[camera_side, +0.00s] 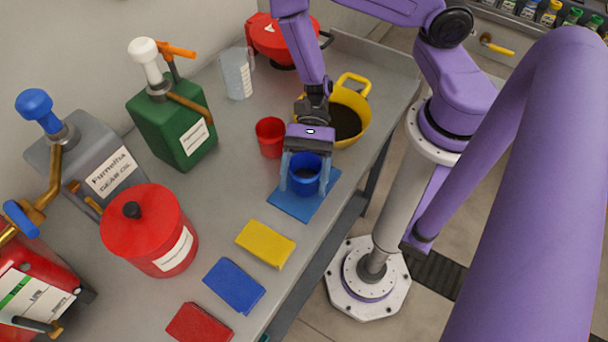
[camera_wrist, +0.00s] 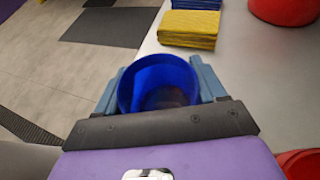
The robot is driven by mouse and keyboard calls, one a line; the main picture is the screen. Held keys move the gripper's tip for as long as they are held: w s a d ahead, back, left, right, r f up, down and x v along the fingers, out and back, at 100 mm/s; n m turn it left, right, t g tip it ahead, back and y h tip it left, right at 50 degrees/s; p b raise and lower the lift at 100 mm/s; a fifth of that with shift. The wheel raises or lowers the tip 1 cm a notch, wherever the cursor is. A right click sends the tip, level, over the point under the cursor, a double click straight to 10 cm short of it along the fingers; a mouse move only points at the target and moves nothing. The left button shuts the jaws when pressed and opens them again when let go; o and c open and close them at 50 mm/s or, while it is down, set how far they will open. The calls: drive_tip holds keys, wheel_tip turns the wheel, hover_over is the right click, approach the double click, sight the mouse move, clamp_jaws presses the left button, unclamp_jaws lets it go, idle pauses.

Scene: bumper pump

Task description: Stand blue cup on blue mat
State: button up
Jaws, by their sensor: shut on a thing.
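The blue cup (camera_side: 305,177) is upright between the fingers of my gripper (camera_side: 303,176). My gripper is shut on the cup, one light-blue finger on each side. The blue mat (camera_side: 291,205) lies flat on the bench below and around the cup, near the bench's right edge. The cup is over the mat; I cannot tell whether its base touches it. In the wrist view the cup (camera_wrist: 158,84) shows its open rim and dark inside between the fingers (camera_wrist: 159,85), and the mat is hidden there.
A red cup (camera_side: 270,137) and a yellow pot (camera_side: 347,118) stand close behind my gripper. Folded yellow (camera_side: 265,244), blue (camera_side: 234,286) and red (camera_side: 199,322) cloths lie in front. A red canister (camera_side: 150,230) and green pump can (camera_side: 172,128) stand left. The bench edge is close on the right.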

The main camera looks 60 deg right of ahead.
drive_tip(key=o, duration=1.2)
drive_tip(key=shift+d+r, duration=0.1)
drive_tip(key=v, duration=1.2)
drive_tip(key=shift+s+d+r+n+t+h, duration=0.5)
drive_tip(key=shift+s+r+n+t+h, duration=1.2)
drive_tip(key=shift+n, duration=2.65)
drive_tip(key=shift+s+d+r+n+t+h, duration=0.1)
drive_tip(key=shift+s+d+r+n+h, duration=0.65)
drive_tip(key=shift+r+n+h, duration=2.8)
drive_tip(key=shift+s+d+r+n+t+h, duration=0.2)
drive_tip(key=shift+s+r+n+t+h, duration=1.15)
drive_tip(key=shift+n, duration=3.85)
drive_tip(key=shift+s+r+g+y, duration=0.35)
drive_tip(key=shift+r+g+y, duration=0.1)
drive_tip(key=shift+r+y, duration=0.2)
